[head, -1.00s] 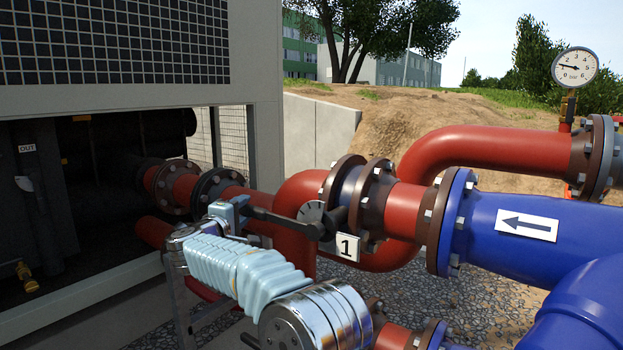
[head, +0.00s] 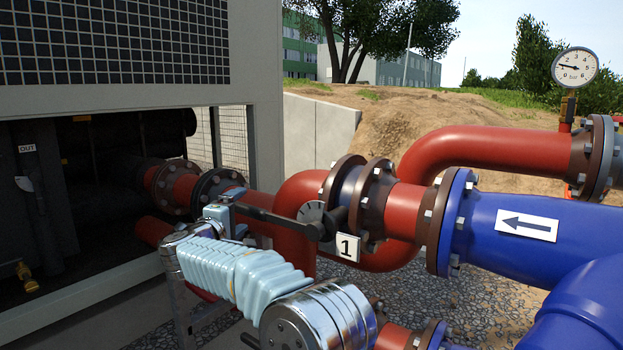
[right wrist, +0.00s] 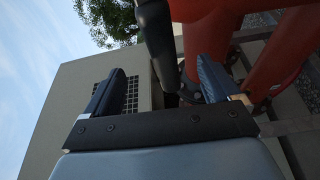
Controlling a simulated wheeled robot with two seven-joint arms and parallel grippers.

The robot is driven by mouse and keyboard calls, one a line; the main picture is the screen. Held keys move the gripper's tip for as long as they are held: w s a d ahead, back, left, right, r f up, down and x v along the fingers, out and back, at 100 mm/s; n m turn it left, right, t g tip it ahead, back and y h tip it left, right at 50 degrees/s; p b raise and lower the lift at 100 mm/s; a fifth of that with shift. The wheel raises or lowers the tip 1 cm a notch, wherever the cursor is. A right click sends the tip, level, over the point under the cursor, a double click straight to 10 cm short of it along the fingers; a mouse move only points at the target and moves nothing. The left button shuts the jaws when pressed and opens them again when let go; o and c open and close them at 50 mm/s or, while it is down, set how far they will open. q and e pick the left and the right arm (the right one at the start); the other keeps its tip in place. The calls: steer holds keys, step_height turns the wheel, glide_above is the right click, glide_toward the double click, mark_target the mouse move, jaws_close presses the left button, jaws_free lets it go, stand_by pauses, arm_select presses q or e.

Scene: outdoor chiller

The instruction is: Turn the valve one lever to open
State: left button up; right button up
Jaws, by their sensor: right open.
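The valve one lever (head: 280,218) is a dark bar. It runs left from a round grey dial on the red pipe, beside a white tag marked 1 (head: 347,247). My right gripper (head: 226,208) is at the lever's left end in the head view. In the right wrist view, the jaws of my right gripper (right wrist: 158,82) are apart, and the dark lever (right wrist: 156,38) shows between their lines, nearer the right finger. I cannot tell whether it touches a finger. My left gripper is not in view.
A grey chiller housing (head: 257,90) with a dark opening stands at the left. Red flanged pipes (head: 490,147) and a blue pipe with an arrow label (head: 526,223) fill the right. A pressure gauge (head: 574,67) stands at the upper right. Gravel lies below.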

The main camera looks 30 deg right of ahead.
steer(key=shift+v, duration=2.6)
